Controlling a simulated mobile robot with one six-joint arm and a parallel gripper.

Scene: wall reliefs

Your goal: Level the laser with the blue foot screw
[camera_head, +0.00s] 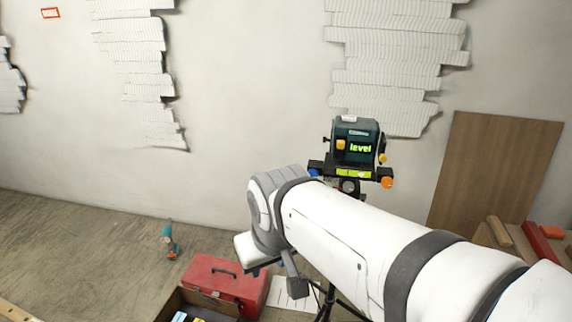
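The laser (356,142) is a dark teal box on a black base at the right of centre. Its green display (360,148) reads "level". The blue foot screw (314,172) shows at the base's left end, just above my arm and partly hidden. An orange knob (387,182) sits at the base's right end, and a yellow bubble vial (353,173) on its front. My gripper (293,284) is mostly hidden by my wrist, below and left of the laser. It looks apart from the blue screw; its fingers cannot be made out.
A tripod (326,302) stands below, partly behind my arm. A red toolbox (222,283), an open box (172,305) and a teal drill (170,240) are on the floor. A brown board (492,172) leans on the wall (250,90) at right. Floor at left is mostly clear.

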